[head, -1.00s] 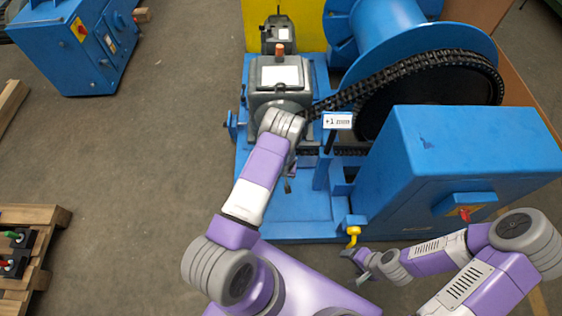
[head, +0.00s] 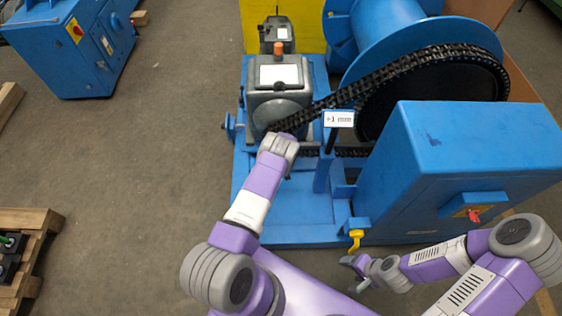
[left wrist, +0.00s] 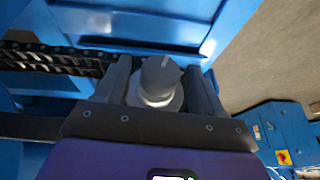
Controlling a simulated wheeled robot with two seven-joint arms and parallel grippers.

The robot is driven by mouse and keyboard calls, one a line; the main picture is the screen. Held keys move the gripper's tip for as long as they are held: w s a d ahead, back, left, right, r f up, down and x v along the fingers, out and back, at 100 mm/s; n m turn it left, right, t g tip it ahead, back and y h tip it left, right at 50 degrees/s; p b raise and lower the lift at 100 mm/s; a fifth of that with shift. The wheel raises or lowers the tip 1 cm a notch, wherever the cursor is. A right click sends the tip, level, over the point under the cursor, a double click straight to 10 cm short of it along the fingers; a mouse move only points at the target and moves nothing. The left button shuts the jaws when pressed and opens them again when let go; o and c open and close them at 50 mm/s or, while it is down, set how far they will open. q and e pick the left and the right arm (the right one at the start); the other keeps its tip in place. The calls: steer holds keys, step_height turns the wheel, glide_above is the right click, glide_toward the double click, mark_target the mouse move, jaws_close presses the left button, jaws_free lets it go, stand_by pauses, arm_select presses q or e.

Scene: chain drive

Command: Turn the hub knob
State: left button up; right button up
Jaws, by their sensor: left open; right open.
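In the left wrist view, the grey hub knob (left wrist: 160,78) with a pointer mark on top sits between the two dark fingers of my left gripper (left wrist: 160,88). The jaws are open, one finger on each side of the knob; whether either touches it is unclear. In the head view, my left wrist hides the knob and the left fingers, just in front of the grey gearbox (head: 279,85). My right gripper (head: 354,271) is open and empty, low in front of the blue base, near a yellow handle (head: 356,238).
A black chain (head: 400,72) runs from the gearbox to the large blue drum (head: 395,35). A post carries a white sign (head: 338,119) reading "+1 mm". A blue cabinet (head: 470,140) with a red switch (head: 473,215) stands at right.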

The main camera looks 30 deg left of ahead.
arm_select(q)
steer(key=c, duration=1.1)
steer(key=shift+o, duration=0.2)
steer(key=shift+w+d+f+m+g+y, duration=0.1)
steer(key=shift+d+m+g+y, duration=0.2)
steer(key=shift+g+y, duration=0.35)
steer(key=shift+m+g+y, duration=0.3)
steer(key=shift+g+y, duration=0.25)
steer(key=shift+y, duration=0.9)
steer(key=o, duration=1.1)
steer(key=shift+c, duration=0.2)
